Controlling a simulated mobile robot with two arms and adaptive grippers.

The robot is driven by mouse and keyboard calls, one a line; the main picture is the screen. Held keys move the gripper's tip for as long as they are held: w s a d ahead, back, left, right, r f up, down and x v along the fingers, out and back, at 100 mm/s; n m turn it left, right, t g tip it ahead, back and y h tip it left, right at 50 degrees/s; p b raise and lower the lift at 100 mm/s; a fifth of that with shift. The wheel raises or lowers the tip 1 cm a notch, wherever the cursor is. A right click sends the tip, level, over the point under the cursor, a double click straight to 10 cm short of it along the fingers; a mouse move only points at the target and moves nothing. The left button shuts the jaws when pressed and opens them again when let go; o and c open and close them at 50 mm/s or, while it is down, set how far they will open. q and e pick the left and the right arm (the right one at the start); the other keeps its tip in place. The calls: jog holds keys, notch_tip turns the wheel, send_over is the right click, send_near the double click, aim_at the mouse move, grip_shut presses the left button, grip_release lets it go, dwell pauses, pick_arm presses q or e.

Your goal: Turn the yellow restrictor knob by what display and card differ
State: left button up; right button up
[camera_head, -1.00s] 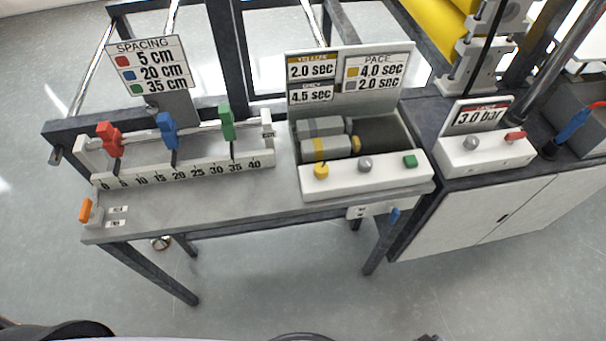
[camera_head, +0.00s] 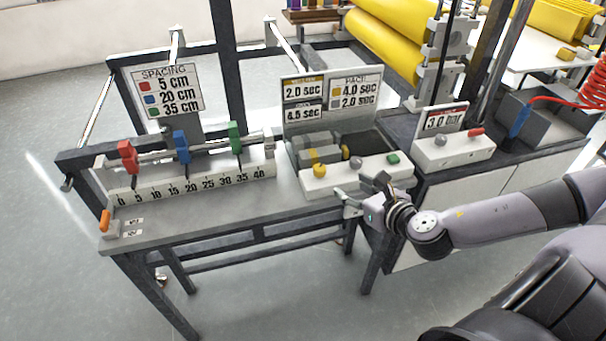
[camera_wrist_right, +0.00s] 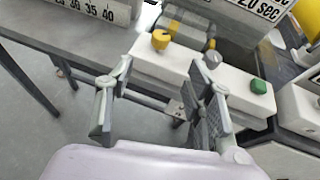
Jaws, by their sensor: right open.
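The yellow knob (camera_head: 319,170) stands on the left of a white control box (camera_head: 338,181); it also shows in the right wrist view (camera_wrist_right: 160,39). The display (camera_head: 304,88) reads yellow 2.0 sec, and grey 4.5 sec below it. The PACE card (camera_head: 355,91) shows yellow 4.0 sec and grey 2.0 sec. My right gripper (camera_head: 360,190) is open and empty in front of the box, below and to the right of the yellow knob. In the right wrist view its fingers (camera_wrist_right: 160,108) are spread apart, with the knob beyond them. My left gripper is not in view.
A grey knob (camera_head: 356,162) and a green button (camera_head: 393,158) share the box. A spacing rail (camera_head: 190,185) with red, blue and green clamps lies left. A pressure box (camera_head: 452,152) with a 3.0 bar sign stands right. Floor in front of the bench is clear at left.

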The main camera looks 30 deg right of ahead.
send_near(321, 168)
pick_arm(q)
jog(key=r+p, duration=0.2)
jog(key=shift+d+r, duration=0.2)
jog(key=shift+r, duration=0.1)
pick_arm(e)
jog(key=x, duration=1)
jog(key=shift+w+f, duration=0.1)
jog(key=shift+w, duration=0.05)
jog(key=shift+c, duration=0.2)
grip_shut()
pick_arm(q)
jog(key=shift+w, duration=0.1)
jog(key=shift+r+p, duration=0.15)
jog(key=shift+p, duration=0.2)
